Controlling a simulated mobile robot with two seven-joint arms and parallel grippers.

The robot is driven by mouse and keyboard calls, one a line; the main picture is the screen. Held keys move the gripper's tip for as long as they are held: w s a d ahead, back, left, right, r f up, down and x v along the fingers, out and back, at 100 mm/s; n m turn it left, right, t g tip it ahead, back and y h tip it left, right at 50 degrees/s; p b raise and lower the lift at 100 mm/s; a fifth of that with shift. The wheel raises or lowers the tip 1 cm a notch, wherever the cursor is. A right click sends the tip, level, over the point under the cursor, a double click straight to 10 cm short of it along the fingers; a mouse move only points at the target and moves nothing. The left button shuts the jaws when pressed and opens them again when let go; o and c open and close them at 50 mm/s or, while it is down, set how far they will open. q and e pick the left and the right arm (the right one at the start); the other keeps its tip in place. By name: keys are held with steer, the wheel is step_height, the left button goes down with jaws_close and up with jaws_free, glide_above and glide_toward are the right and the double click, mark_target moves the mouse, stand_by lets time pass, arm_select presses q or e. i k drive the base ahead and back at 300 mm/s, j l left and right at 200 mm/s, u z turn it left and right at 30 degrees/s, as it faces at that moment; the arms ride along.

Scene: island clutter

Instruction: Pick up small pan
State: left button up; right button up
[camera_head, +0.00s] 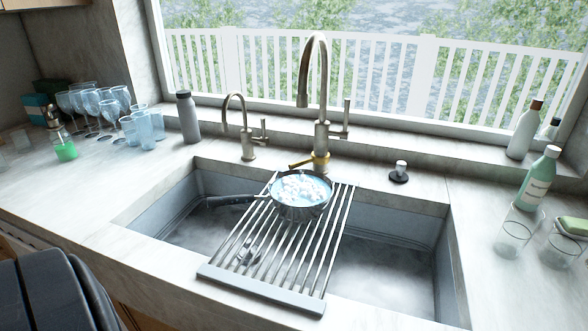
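A small metal pan (302,211) stands upright on the slatted drying rack (258,282) that lies across the sink. Its dark handle (231,200) points left over the left part of the basin. The pan holds something white and bluish that looks like suds. A dark grey rounded shape at the lower left edge looks like part of my own body. Neither of my grippers is in view, and nothing touches the pan.
A tall faucet (319,105) rises behind the pan, with a smaller faucet (245,125) to its left. Several glasses and a green soap dispenser (62,144) stand at the left. Bottles and two clear glasses (515,232) stand at the right. The front counter edge is clear.

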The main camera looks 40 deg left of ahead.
mark_target(301, 209)
steer(key=u, duration=0.9)
